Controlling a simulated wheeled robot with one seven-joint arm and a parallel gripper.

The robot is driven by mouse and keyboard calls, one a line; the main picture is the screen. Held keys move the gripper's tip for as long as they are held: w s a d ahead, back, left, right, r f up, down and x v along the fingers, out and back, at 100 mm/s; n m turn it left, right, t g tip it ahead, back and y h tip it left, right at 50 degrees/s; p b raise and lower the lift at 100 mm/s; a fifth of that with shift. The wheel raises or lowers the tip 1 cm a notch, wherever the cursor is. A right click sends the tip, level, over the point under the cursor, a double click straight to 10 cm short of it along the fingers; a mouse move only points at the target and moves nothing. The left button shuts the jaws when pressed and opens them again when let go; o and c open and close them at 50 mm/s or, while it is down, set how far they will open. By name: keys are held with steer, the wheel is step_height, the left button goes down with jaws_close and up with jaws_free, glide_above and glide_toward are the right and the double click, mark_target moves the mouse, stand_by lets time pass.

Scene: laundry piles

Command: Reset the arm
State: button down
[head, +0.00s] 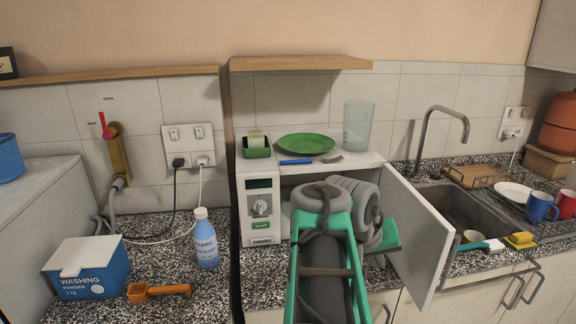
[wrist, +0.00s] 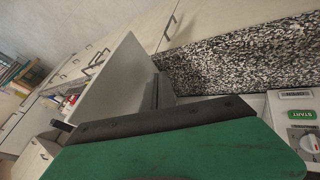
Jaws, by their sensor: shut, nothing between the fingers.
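My arm reaches forward in the head view and covers much of the open white microwave (head: 259,208). My gripper (head: 388,238) is the green end of the arm, in front of the microwave's opening and left of its open door (head: 418,235). My gripper is shut and holds nothing. Its fingertips are hard to make out in the head view. In the wrist view the green hand with a dark strip fills the lower part, with the open door (wrist: 115,85) beyond it. The microwave's inside is mostly hidden by my arm.
A green plate (head: 305,144) and a clear container (head: 357,126) stand on top of the microwave. The sink (head: 456,204) and a dish rack are on the right. A blue bottle (head: 206,240) and a washing powder box (head: 88,270) stand on the left counter.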

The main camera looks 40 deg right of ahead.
steer(key=w+a+f+n+t+y, duration=0.1)
steer(key=w+a+f+n+y, duration=0.15)
steer(key=w+a+f, duration=0.4)
steer(key=w+a+f+n+t+y, duration=0.1)
steer(key=w+a+f+n+t, duration=0.15)
steer(key=w+a, duration=0.65)
steer(key=a+f+n+y, duration=0.3)
steer(key=a+n, duration=0.2)
steer(key=a, duration=1.5)
steer(key=shift+f, duration=0.15)
steer(key=shift+s+a, duration=0.1)
